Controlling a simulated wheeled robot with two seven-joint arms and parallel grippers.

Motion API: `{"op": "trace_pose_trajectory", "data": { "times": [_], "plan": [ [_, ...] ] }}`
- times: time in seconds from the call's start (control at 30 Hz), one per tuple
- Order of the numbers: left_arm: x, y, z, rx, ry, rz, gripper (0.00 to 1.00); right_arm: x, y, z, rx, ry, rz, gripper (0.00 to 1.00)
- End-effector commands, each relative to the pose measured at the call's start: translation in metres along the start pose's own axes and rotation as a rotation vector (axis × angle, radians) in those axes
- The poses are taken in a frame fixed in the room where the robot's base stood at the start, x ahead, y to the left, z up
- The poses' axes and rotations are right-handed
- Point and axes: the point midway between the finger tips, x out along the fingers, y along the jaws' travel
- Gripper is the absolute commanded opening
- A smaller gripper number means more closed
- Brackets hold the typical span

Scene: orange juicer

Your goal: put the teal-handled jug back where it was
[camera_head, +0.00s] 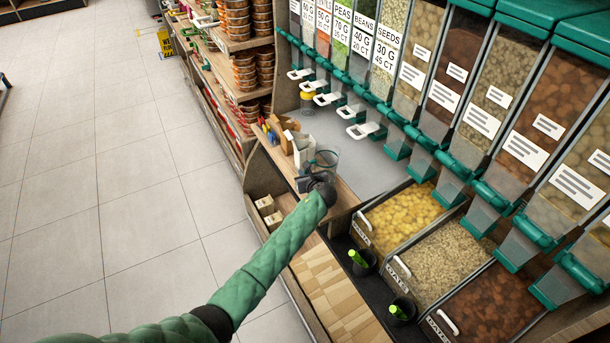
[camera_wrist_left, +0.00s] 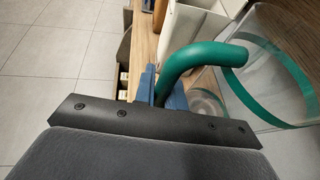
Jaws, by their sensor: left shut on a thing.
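The teal-handled jug is clear, with a teal band and a curved teal handle. In the head view the jug (camera_head: 326,158) is above or on the narrow wooden ledge, right beside a white box. My left gripper (camera_head: 312,182) is shut on its handle. In the left wrist view the handle (camera_wrist_left: 205,54) runs down between the blue fingers (camera_wrist_left: 163,90), and the clear body is at the right. The gripper hides the jug's lower part in the head view, so I cannot tell whether it rests on the ledge. My right gripper is not in view.
A white box (camera_head: 303,148) and several smaller boxes stand on the wooden ledge (camera_head: 347,196) behind the jug. Teal-trimmed dispensers line the right above a grey counter (camera_head: 355,160) and open food bins (camera_head: 400,215). Two black cups (camera_head: 362,262) sit nearer. Open floor lies left.

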Motion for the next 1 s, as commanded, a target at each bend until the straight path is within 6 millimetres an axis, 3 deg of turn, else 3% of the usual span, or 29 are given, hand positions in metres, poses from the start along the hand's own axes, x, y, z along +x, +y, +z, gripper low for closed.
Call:
{"op": "trace_pose_trajectory", "data": {
  "times": [0.2,0.53,0.57,0.67,1.0],
  "plan": [
    [0.006,-0.001,-0.014,-0.001,-0.001,0.0,0.0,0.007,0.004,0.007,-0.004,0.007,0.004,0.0],
    [0.007,0.0,-0.016,-0.001,-0.001,0.0,0.0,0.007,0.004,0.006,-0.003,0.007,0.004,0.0],
    [0.007,0.0,-0.016,-0.001,-0.001,0.0,0.16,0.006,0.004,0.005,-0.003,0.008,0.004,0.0],
    [0.007,0.0,-0.016,-0.001,-0.001,0.0,0.34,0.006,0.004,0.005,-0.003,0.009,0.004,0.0],
    [0.005,-0.001,-0.013,-0.002,-0.001,-0.001,0.34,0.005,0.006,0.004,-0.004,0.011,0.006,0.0]
  ]
}}
